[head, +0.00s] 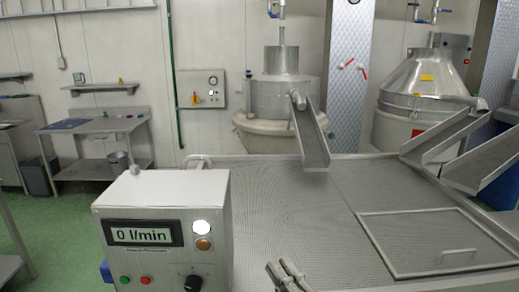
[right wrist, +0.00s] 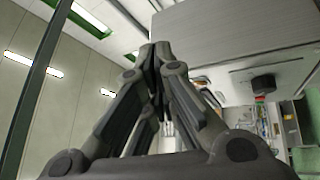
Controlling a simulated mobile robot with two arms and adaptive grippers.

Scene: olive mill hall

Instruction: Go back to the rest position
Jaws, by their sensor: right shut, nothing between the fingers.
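My right gripper (head: 288,275) shows at the bottom edge of the head view, in front of the perforated metal table and right of the control box. In the right wrist view its two dark fingers (right wrist: 157,55) meet at the tips, shut with nothing between them. My left gripper is in neither view. The grey control box (head: 165,230) has a display that reads 0 l/min, a green and a red button, a lit white round, an amber button and a black knob (head: 193,283).
The perforated table (head: 290,215) with a handled hatch (head: 440,243) fills the middle and right. Metal chutes (head: 310,140) from two steel vessels (head: 285,100) end over its far side. A steel side table (head: 95,135) stands at the back left. Green floor (head: 75,220) is open at left.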

